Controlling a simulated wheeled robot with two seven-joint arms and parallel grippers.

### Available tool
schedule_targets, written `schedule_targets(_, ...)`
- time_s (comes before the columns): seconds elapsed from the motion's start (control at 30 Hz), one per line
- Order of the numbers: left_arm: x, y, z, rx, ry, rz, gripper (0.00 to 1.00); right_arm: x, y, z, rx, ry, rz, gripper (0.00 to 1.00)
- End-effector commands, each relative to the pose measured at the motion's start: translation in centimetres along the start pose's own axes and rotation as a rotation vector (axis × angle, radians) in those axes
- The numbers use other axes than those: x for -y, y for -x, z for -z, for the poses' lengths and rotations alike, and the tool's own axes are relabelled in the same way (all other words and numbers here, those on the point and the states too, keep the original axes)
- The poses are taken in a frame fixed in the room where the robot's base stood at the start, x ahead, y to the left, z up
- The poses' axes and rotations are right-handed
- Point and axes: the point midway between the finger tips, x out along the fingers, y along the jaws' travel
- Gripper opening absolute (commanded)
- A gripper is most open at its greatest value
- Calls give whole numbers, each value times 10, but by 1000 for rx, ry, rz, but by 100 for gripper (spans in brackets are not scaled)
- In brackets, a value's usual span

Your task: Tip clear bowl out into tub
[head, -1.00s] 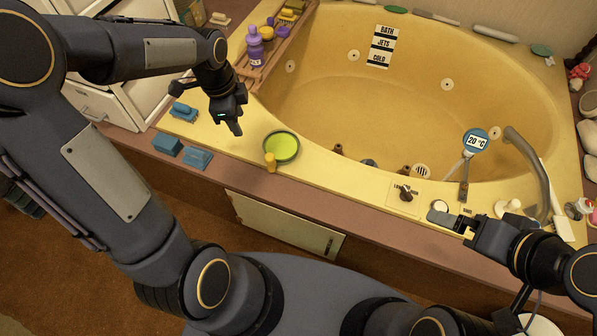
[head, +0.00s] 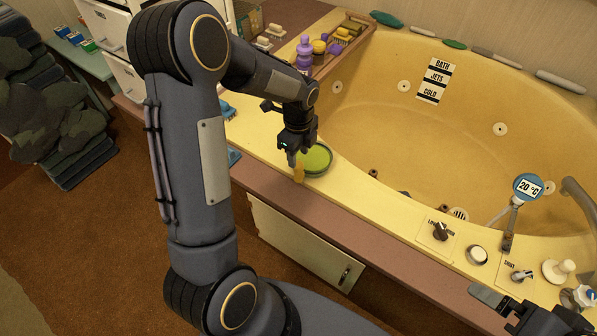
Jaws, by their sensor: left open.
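The clear bowl (head: 320,158) holds something yellow-green and rests on the yellow tub ledge. A small yellow-orange upright piece (head: 299,174) stands at its near left side; I cannot tell whether it is joined to the bowl. My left gripper (head: 293,158) is open, pointing down at the bowl's left edge, and hides part of the rim. I cannot tell whether its fingers touch the bowl or the piece. The tub (head: 440,135) lies beyond the bowl to the right. My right gripper (head: 488,296) is partly in view at the lower right, over the ledge's front edge.
A wooden tray (head: 350,42) with purple and yellow bottles sits behind my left gripper. Blue items (head: 228,110) are partly hidden behind my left arm.

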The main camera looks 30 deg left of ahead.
Motion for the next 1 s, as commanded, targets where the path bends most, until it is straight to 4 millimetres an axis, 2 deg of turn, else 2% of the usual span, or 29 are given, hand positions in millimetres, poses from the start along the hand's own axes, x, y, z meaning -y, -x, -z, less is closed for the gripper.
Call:
schedule_targets(0.03,0,-14,0,0,0,-1,42,-5,-10,-5,0,0,0,100)
schedule_targets(0.2,0,-30,0,-1,1,-1,42,-8,-16,-8,0,0,0,100)
schedule_targets(0.57,0,-33,0,-1,0,0,42,-8,-17,-9,0,0,0,100)
schedule_targets(1.0,0,-33,0,-1,1,0,14,-8,-17,-9,0,0,0,100)
